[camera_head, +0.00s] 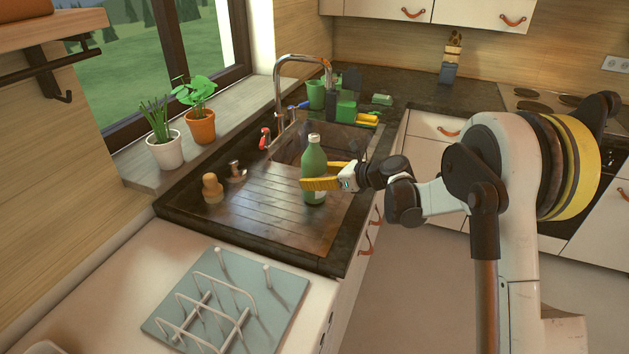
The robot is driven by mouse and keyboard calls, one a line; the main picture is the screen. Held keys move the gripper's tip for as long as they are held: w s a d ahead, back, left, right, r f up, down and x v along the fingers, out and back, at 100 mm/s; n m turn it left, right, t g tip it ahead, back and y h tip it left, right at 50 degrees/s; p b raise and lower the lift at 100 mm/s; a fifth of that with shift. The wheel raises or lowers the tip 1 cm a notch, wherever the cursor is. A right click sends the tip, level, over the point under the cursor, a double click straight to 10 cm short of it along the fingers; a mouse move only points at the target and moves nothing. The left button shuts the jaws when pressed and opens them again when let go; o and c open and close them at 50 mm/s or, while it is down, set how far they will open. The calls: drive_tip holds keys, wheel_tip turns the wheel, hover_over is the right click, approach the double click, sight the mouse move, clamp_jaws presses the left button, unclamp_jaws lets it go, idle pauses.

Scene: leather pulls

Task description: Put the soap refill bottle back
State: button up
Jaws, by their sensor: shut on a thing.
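A green bottle with a pale cap (314,158), which looks like the soap refill bottle, is upright over the ribbed drainboard of the sink. My gripper (322,184), with yellow fingers, comes in from the right and is shut on the bottle's lower half. The fingers hide part of the bottle's body. I cannot tell whether the bottle's base touches the drainboard or is just above it.
The sink basin (287,150) and curved tap (277,90) are behind the bottle. Green containers and sponges (345,108) stand at the back. A wooden-handled brush (212,188) is at left. A dish rack (223,300) is in front. Potted plants (165,150) line the sill.

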drive_tip(key=shift+r, duration=0.1)
drive_tip(key=shift+f, duration=0.25)
drive_tip(key=o, duration=1.4)
drive_tip(key=shift+r, duration=0.1)
